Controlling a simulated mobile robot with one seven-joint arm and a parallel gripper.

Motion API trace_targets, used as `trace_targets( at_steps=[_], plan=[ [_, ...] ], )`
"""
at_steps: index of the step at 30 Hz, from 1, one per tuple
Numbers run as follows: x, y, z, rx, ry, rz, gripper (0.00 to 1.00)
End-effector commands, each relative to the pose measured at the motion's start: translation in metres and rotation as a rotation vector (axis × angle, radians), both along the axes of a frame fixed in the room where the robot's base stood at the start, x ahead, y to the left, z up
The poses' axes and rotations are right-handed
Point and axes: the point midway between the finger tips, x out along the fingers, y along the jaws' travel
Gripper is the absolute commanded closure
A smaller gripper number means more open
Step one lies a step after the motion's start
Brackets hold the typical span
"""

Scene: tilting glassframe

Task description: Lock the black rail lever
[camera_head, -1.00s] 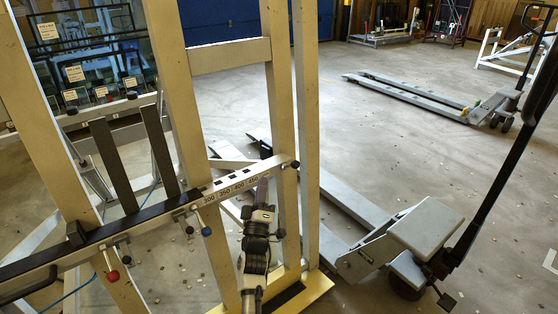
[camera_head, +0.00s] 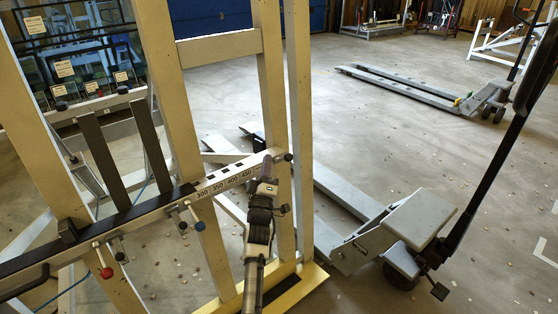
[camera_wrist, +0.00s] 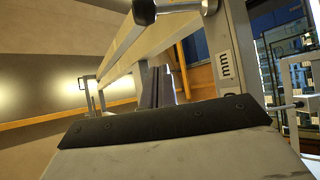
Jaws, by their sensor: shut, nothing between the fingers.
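The pale rail (camera_head: 222,180) with a printed number scale runs across the frame. A further black knob (camera_head: 288,157) sits at the rail's right end. I cannot tell which black knob the task means. My gripper (camera_head: 267,166) is shut and empty, in front of the rail near that right-end knob; contact is unclear. In the wrist view, the closed fingers (camera_wrist: 157,86) point ahead, below a black knob (camera_wrist: 144,12) on a metal stem.
Cream uprights (camera_head: 272,100) stand close around my gripper. Two dark bars (camera_head: 103,160) rise from the rail at left, with glass panes (camera_head: 70,55) behind. A grey pallet truck (camera_head: 405,225) stands at right, another (camera_head: 410,88) farther back. Open floor lies between them.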

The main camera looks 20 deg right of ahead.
Motion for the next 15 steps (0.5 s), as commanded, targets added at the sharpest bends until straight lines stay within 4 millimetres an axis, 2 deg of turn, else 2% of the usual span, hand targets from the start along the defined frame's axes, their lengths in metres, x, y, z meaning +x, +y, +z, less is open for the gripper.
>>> trace_targets(
  at_steps=[5, 9, 15],
  plan=[
    [0.03, -0.016, 0.022, 0.001, -0.001, -0.002, 1.0],
    [0.021, -0.03, 0.009, -0.002, 0.003, -0.004, 1.0],
    [0.015, -0.04, 0.001, -0.001, 0.001, -0.002, 1.0]
  ],
)
